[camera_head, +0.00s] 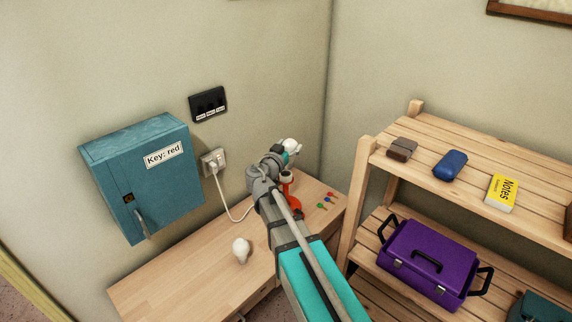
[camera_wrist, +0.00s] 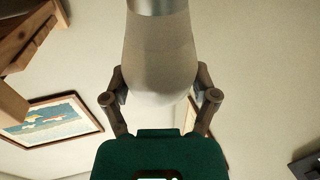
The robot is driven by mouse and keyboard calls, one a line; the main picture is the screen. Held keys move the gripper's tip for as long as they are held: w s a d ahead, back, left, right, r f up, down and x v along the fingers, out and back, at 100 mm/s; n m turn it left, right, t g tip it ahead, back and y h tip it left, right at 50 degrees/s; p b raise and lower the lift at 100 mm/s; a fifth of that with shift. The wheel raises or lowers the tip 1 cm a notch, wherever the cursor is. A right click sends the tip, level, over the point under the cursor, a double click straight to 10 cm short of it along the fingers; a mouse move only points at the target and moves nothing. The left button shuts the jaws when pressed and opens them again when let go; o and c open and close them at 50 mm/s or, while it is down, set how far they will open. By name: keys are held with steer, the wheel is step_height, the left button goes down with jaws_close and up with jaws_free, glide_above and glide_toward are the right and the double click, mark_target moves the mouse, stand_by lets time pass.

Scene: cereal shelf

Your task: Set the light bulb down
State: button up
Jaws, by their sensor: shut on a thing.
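A white light bulb (camera_wrist: 160,55) is between the two fingers of my gripper (camera_wrist: 160,88) in the wrist view, its metal base toward the top edge. My gripper (camera_head: 290,153) shows small in the head view, raised over the back of the wooden desk (camera_head: 185,285), with the held bulb (camera_head: 291,145) at its end. A second white bulb (camera_head: 241,250) lies on the desk, left of my arm. An orange lamp-like object (camera_head: 286,182) stands at the back of the desk, partly hidden by my arm.
A blue cabinet (camera_head: 160,185) marked "Key: red" hangs left, beside a wall socket (camera_head: 214,162) with a plugged cable. Small coloured keys or pins (camera_head: 326,201) lie on the desk's right. A wooden shelf (camera_head: 440,145) with a purple box (camera_head: 428,262) stands right. The desk's left part is clear.

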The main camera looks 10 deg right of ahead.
steer(key=shift+w+f+b, duration=1.4)
steer(key=shift+w+f, duration=0.1)
steer(key=shift+f, duration=0.3)
steer(key=shift+f, duration=0.1)
steer(key=shift+w+f+b, duration=0.2)
steer(key=shift+f+b, duration=0.65)
steer(key=shift+b, duration=0.1)
steer(key=shift+w+f+b, duration=0.15)
steer(key=shift+f+b, duration=0.7)
steer(key=shift+b, duration=0.05)
steer(key=o, duration=1.1)
steer(key=shift+f, duration=0.15)
